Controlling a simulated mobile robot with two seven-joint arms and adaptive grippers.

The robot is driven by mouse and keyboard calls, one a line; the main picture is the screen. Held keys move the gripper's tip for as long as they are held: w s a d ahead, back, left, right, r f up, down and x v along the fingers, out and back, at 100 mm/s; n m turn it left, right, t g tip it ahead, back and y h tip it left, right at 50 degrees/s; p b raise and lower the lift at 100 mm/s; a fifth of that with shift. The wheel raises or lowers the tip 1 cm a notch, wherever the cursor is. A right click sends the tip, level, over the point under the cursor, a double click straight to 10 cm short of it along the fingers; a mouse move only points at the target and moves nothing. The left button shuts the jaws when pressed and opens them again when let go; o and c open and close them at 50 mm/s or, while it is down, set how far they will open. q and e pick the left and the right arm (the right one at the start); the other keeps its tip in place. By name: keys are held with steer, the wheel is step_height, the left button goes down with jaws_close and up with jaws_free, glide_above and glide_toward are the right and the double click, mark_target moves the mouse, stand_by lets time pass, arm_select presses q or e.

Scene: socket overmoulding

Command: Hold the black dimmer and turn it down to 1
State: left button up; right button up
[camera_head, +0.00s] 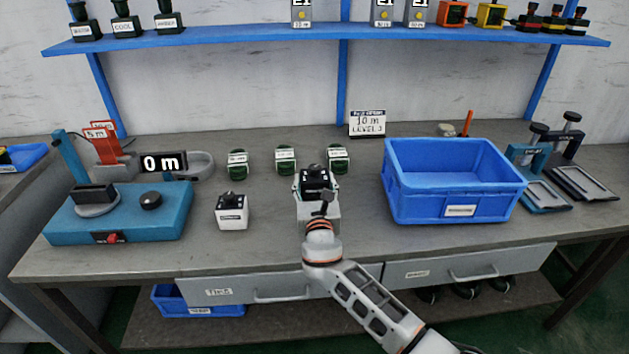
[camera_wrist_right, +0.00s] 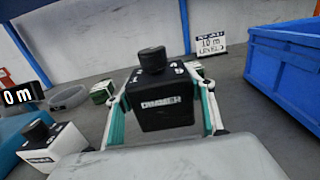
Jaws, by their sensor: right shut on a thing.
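The black dimmer (camera_wrist_right: 165,95) is a black box with a round black knob (camera_wrist_right: 153,60) on top and a white label on its near face. In the head view the dimmer (camera_head: 316,177) is at the middle of the grey workbench, partly hidden by my right gripper. My right gripper (camera_wrist_right: 163,112) is shut on it, one finger on each side. Whether the dimmer rests on the bench or is raised is hard to tell. The knob's setting is too small to read. My left gripper is not in view.
A white box with a black knob (camera_head: 232,212) stands left of the dimmer. Several green-and-white pieces (camera_head: 285,160) stand behind. A blue crate (camera_head: 455,200) is at right, a blue machine (camera_head: 120,225) at left, with a "0 m" display (camera_head: 163,163). A sign (camera_head: 367,123) reads "10 m LEVEL 1".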

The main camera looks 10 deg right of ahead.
mark_target(315, 195)
steer(key=shift+f+b, duration=0.85)
steer(key=shift+f, duration=0.6)
steer(key=shift+f+b, duration=0.5)
steer(key=shift+f, duration=0.3)
steer(key=shift+f+b, duration=0.65)
steer(key=shift+f, duration=0.45)
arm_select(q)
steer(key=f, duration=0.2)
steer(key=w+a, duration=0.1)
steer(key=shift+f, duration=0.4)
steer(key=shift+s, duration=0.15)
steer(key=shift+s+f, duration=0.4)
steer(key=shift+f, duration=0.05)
arm_select(e)
steer(key=shift+f, duration=0.1)
